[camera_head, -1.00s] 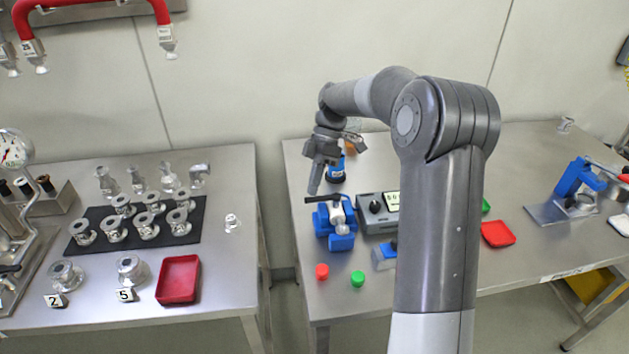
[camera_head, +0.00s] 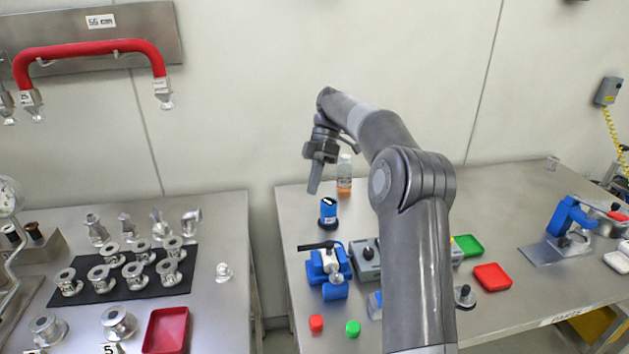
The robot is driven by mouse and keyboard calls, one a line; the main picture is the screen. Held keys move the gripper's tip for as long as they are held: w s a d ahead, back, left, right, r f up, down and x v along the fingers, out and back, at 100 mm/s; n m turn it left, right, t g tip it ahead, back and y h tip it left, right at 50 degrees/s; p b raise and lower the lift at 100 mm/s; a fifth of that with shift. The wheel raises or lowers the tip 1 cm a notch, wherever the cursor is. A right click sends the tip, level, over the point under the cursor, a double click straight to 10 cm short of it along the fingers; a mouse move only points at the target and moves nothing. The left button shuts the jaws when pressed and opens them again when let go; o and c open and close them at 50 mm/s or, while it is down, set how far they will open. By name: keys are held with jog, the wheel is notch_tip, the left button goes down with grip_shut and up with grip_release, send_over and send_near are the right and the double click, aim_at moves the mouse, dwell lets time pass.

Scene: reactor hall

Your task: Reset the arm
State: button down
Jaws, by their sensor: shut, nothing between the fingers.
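My arm rises at the right of centre and bends over to the left above the right-hand table. My gripper (camera_head: 315,178) hangs at its end, pointing down, shut and empty. In the picture it is above and slightly left of a blue cylindrical device (camera_head: 328,212) and left of a bottle with orange liquid (camera_head: 345,176). It appears clear of both. My arm hides part of the grey box and the table behind it.
The right table (camera_head: 500,205) holds a blue clamp (camera_head: 327,268), a grey box (camera_head: 366,262), red (camera_head: 316,323) and green (camera_head: 353,328) caps, a green tray (camera_head: 467,245) and a red tray (camera_head: 492,277). The left table (camera_head: 228,205) holds metal fittings on a black mat (camera_head: 92,297). A gap separates the tables.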

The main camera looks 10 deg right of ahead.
jog(key=shift+w+d+r, duration=0.1)
jog(key=shift+d+r, duration=0.05)
jog(key=shift+r, duration=0.2)
